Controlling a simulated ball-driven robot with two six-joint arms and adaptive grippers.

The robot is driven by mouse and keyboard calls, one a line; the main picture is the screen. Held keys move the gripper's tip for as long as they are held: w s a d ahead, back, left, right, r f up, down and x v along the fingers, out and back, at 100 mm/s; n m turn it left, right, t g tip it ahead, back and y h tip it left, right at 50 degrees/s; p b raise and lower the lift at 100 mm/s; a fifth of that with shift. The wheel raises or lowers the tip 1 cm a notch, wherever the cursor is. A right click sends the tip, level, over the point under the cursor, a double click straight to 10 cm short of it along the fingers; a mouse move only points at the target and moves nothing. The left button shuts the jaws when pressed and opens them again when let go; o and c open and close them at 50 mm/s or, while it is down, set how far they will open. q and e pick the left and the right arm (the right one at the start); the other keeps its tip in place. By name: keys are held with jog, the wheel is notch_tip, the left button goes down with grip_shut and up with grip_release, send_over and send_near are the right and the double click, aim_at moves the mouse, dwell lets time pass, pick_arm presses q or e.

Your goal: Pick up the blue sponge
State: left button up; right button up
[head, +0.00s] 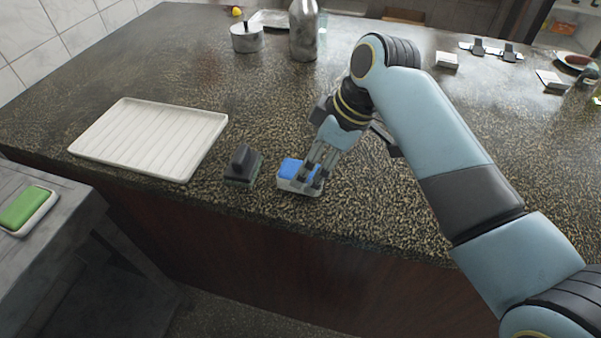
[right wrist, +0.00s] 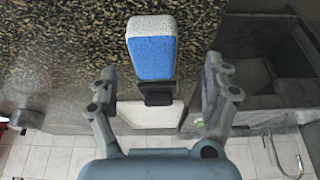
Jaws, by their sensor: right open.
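The blue sponge (head: 288,167) lies on the dark speckled counter near its front edge. It has a blue part and a white part, and both show in the right wrist view (right wrist: 152,57). My right gripper (head: 312,184) is over the sponge, and its fingers cover part of it in the head view. In the right wrist view the right gripper (right wrist: 160,85) is open, with its fingers apart on either side of the picture and the sponge between and beyond them. I cannot tell whether the fingers touch it. My left gripper is not in view.
A dark scrubber-like block (head: 241,165) stands just left of the sponge. A white ribbed tray (head: 150,138) lies further left. A metal pot (head: 246,38) and a grey bottle (head: 303,30) stand behind. A green sponge (head: 28,208) lies on a lower surface at left.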

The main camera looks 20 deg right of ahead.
aim_at(288, 169)
jog(key=x, duration=0.2)
jog(key=w+x, duration=0.1)
jog(key=x, duration=0.1)
jog(key=shift+p, duration=0.4)
jog(key=shift+w+a+f, duration=0.15)
jog(key=shift+f, duration=0.4)
jog(key=c, duration=1.2)
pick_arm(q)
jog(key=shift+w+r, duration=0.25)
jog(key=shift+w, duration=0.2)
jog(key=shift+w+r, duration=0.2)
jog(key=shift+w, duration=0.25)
